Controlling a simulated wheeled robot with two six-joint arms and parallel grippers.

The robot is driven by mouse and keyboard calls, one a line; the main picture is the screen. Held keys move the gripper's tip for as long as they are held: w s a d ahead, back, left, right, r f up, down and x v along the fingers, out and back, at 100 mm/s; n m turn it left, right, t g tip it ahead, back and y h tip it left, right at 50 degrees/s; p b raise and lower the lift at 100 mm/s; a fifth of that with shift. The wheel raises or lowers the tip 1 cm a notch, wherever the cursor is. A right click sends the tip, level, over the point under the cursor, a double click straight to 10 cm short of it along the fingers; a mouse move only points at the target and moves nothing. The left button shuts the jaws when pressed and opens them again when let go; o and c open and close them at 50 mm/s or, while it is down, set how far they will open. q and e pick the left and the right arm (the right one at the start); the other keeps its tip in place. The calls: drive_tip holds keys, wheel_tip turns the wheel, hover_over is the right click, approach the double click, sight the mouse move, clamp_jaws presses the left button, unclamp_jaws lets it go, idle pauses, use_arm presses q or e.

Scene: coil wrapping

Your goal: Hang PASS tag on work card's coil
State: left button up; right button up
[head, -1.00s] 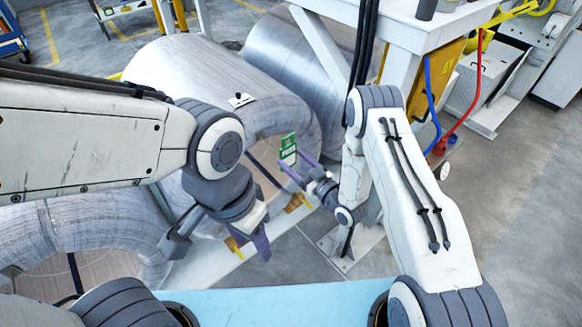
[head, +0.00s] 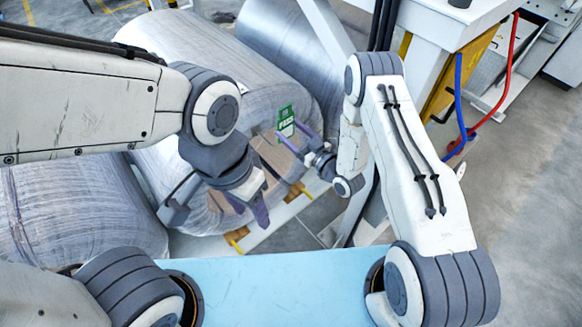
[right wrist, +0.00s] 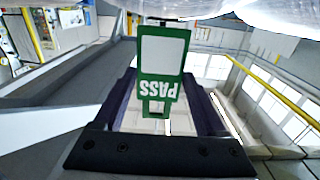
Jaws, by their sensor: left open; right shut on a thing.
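The PASS tag (head: 286,122) is green with a white panel. My right gripper (head: 293,139) is shut on it at its fingertips and holds it in front of the wrapped coil (head: 190,50). In the right wrist view the tag (right wrist: 162,60) appears upside down, with its green loop end between the dark fingers (right wrist: 162,108). A gap between tag and coil cannot be judged. My left gripper (head: 256,210) is open and empty, lower and left of the tag, in front of the coil's end. I cannot make out a work card; my left arm covers part of the coil.
A white frame (head: 435,50) with red and blue hoses stands right of the coils. A light blue surface (head: 290,285) lies in front. Grey floor is free at the right.

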drive_tip(key=shift+s+f+b, duration=0.3)
drive_tip(key=shift+f, duration=0.05)
wheel_tip(320, 180, down, 20)
drive_tip(key=f+b, duration=0.1)
drive_tip(key=b, duration=1.9)
drive_tip(key=f+b+x, duration=0.1)
drive_tip(key=b+x, duration=0.3)
drive_tip(key=x, duration=0.6)
drive_tip(key=shift+w, duration=0.1)
drive_tip(key=o, duration=1.4)
